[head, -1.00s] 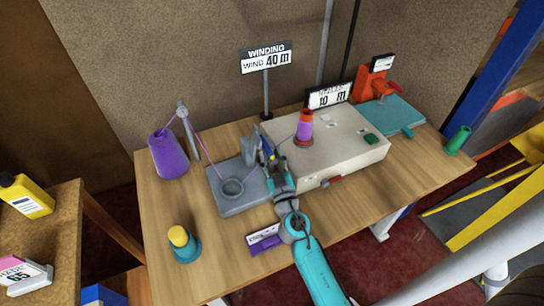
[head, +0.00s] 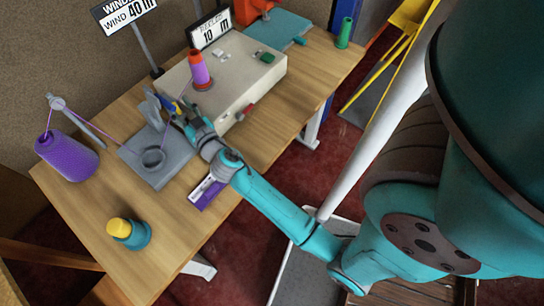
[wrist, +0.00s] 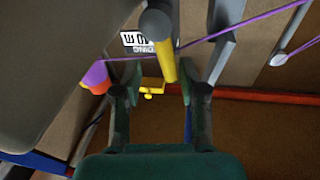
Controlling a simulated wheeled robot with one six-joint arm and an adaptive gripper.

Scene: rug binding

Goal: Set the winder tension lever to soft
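My gripper (head: 182,112) reaches over the winder's grey base plate (head: 160,172), beside the white box. In the wrist view my gripper (wrist: 161,85) is open. A yellow rod-shaped handle with a grey end (wrist: 165,60) lies between the fingertips, nearer the right finger; a gap shows on the left. I take it for the tension lever, but no soft marking is readable. In the head view the gripper mostly hides it. The white winder box (head: 235,75) carries a red-and-purple yarn cone (head: 199,68). Purple yarn runs past the gripper.
A purple cone (head: 68,157) and yarn guide stand at the table's left. A teal pot with a yellow top (head: 128,233) is at the front left, a purple-based label (head: 207,192) beneath my arm. Signs (head: 127,14) stand behind. The wooden front (head: 175,225) is partly clear.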

